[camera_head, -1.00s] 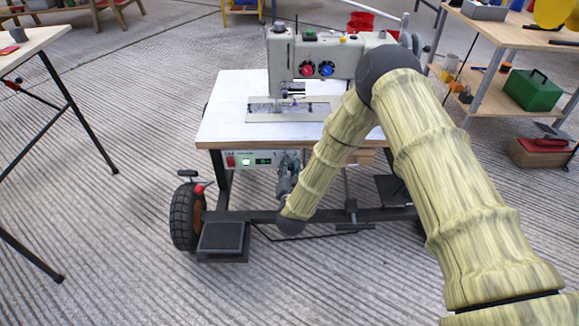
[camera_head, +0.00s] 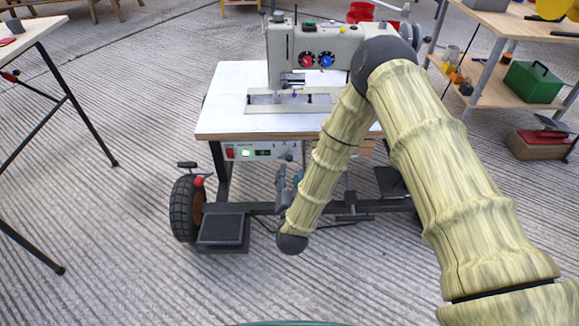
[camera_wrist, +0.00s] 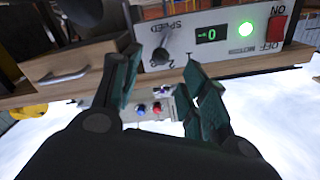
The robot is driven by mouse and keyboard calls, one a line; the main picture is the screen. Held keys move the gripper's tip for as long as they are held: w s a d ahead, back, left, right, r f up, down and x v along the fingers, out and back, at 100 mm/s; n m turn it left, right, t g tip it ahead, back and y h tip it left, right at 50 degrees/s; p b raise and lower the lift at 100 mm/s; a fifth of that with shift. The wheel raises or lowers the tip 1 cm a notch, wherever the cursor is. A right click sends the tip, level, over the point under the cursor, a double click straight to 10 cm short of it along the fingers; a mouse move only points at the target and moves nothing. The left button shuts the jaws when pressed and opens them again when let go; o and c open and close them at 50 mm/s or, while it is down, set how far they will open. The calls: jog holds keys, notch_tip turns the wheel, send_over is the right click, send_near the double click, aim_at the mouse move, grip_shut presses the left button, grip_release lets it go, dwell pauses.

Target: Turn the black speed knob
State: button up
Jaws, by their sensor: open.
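The black speed knob (camera_wrist: 160,57) sits on the white control panel (camera_wrist: 213,57) beside the word SPEED, with dial numbers around it. It also shows small in the head view (camera_head: 289,156), at the right part of the panel under the sewing table's front edge. My gripper (camera_wrist: 160,72) is open, its two dark green fingers apart with the knob between their tips in the picture. In the head view my gripper (camera_head: 284,182) is just below and in front of the panel. No contact with the knob is visible.
The panel also has a green display (camera_wrist: 206,36), a lit green light (camera_wrist: 246,29) and a red switch (camera_wrist: 277,27). A wooden drawer (camera_wrist: 68,65) is next to the knob. A sewing machine (camera_head: 330,52) stands on the table (camera_head: 235,100). A black pedal (camera_head: 222,229) is low at the left.

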jog(key=shift+s, duration=1.65)
jog(key=s+d+f+n+g+y, duration=0.1)
jog(key=s+d+f+n+g, duration=0.1)
jog(key=s+d+f+g, duration=0.4)
jog(key=s+d+f+n+g, duration=0.2)
jog(key=s+d+f+g, duration=0.15)
jog(key=s+f, duration=0.5)
jog(key=s+d+f+n+g+h+p, duration=0.1)
jog(key=s+d+g, duration=0.4)
jog(key=s, duration=0.8)
jog(key=s+d+f+g+p, duration=0.1)
jog(key=s+d+g, duration=0.45)
jog(key=s, duration=0.75)
notch_tip(320, 180, up, 38)
jog(key=d+t+p, duration=0.1)
jog(key=t+p, duration=0.1)
jog(key=p, duration=3.5)
jog(key=shift+w, duration=0.35)
